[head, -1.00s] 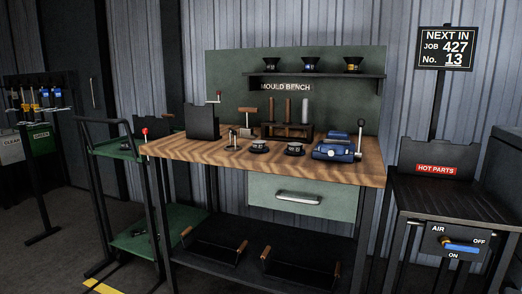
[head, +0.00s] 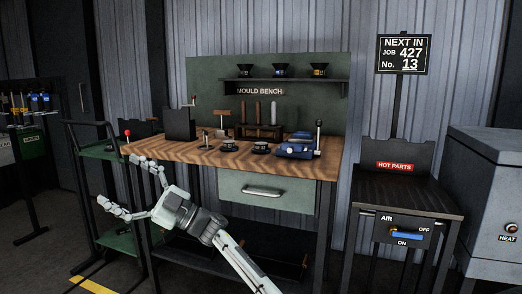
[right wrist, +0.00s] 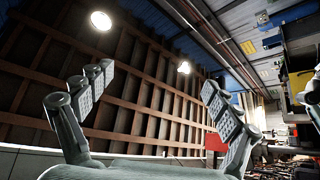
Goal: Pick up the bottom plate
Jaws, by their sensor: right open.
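I cannot tell for sure which piece is the bottom plate. Two small dark round mould pieces, a left one (head: 229,145) and a right one (head: 261,148), sit on the wooden bench top (head: 200,152). A blue device (head: 296,149) with an upright lever is to their right. My right gripper (head: 118,180) is open and empty, in front of the bench's left end, its fingers spread toward the upper left. In the right wrist view the open fingers (right wrist: 156,60) have only ceiling between them. My left gripper is out of view.
A shelf on the green back panel (head: 215,75) holds several dark funnel-shaped pieces. A drawer (head: 265,193) hangs under the bench. A green cart (head: 98,150) stands left; the hot parts stand (head: 407,200) and a grey heater cabinet (head: 490,190) stand right.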

